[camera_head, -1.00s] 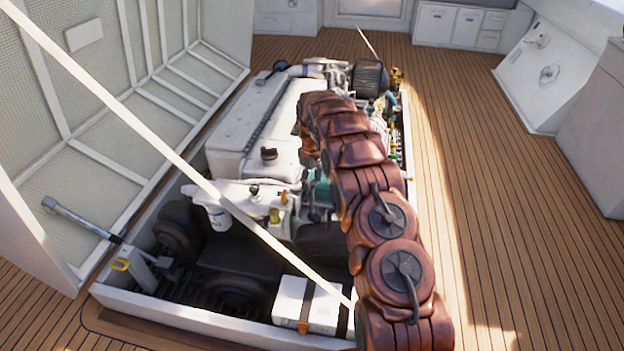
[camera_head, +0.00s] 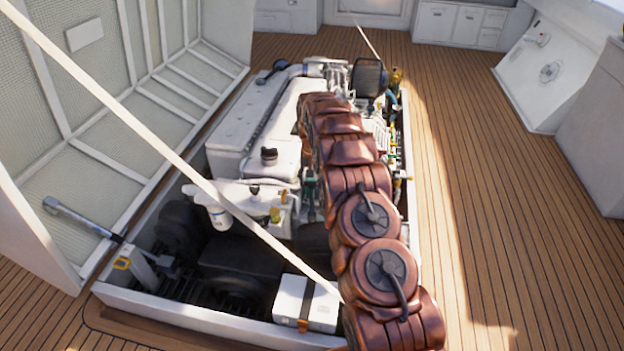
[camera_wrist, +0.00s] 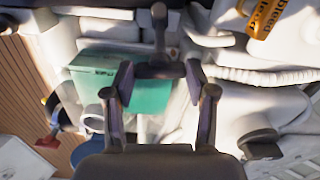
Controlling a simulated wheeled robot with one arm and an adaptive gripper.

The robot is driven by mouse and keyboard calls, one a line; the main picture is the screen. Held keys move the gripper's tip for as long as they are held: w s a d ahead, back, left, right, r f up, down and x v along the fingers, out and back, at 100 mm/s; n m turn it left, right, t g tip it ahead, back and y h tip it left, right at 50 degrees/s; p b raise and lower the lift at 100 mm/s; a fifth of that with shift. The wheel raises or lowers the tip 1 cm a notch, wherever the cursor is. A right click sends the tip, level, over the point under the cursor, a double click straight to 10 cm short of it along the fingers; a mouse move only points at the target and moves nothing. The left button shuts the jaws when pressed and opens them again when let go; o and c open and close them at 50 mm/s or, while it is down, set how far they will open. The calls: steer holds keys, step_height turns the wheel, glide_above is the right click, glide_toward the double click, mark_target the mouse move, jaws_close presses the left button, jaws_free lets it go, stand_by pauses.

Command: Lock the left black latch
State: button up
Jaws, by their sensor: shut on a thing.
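In the wrist view my gripper (camera_wrist: 160,75) has its two dark fingers on either side of a dark T-shaped piece (camera_wrist: 160,68) and is closed on it. The piece has a crossbar between the fingertips and a stem with a rounded end pointing up in the picture. It may be the black latch, but I cannot tell for sure, nor whether it is locked. In the head view my own reddish-brown arm reaches over the engine and hides my gripper and what it holds.
A teal block (camera_wrist: 150,95) lies behind the fingers in the wrist view. The white engine (camera_head: 250,120) fills the open hatch. The wooden deck (camera_head: 500,200) at right is clear.

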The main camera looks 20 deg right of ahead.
steer(key=shift+m, duration=1)
steer(key=o, duration=1.2)
steer(key=shift+c, duration=0.2)
steer(key=shift+r, duration=0.15)
step_height(320, 180, up, 12)
